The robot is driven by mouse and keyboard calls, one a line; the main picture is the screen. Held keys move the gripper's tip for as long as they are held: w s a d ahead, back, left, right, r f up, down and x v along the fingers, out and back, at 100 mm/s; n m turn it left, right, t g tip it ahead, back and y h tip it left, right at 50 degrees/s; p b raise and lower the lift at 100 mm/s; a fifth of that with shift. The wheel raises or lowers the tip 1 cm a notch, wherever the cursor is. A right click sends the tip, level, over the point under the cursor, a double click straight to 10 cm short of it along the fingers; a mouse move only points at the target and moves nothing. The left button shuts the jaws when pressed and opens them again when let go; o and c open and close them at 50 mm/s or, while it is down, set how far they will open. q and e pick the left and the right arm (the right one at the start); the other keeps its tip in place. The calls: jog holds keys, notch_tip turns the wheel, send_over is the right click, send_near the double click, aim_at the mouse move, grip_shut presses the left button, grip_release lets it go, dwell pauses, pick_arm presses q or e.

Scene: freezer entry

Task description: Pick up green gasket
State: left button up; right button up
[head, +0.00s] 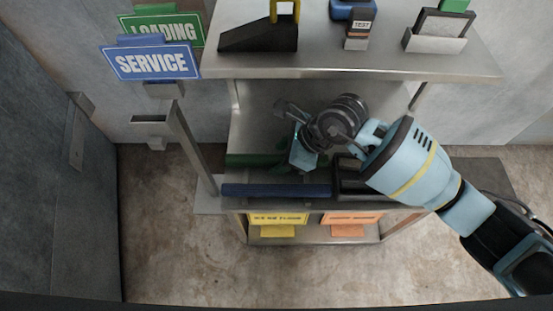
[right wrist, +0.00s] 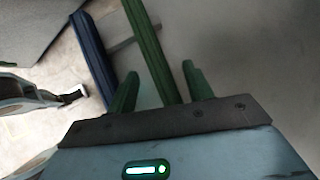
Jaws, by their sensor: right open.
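The green gasket (head: 250,160) is a long dark green strip lying on the middle shelf, behind a blue strip (head: 275,190). My right gripper (head: 303,160) is over the gasket's right part and hides some of it in the head view. In the right wrist view the green gasket (right wrist: 148,40) runs lengthwise between the two spread fingers of my right gripper (right wrist: 160,88). The fingers are open, with a gap seen beside the strip. I cannot tell whether either finger touches it. My left gripper is not in view.
A dark tray-like holder (head: 350,180) stands right of the strips. The upper shelf (head: 350,66) overhangs at the back and carries a black wedge (head: 258,38) and a TEST-labelled item (head: 358,35). A SERVICE sign (head: 152,62) is at left. Yellow (head: 277,219) and orange (head: 351,218) signs sit below.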

aim_at(280, 159)
jog(key=shift+a+f, duration=0.2)
jog(key=shift+f, duration=0.1)
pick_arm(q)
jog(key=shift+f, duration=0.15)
pick_arm(e)
jog(key=shift+r, duration=0.1)
grip_shut()
jog(key=shift+r, duration=0.15)
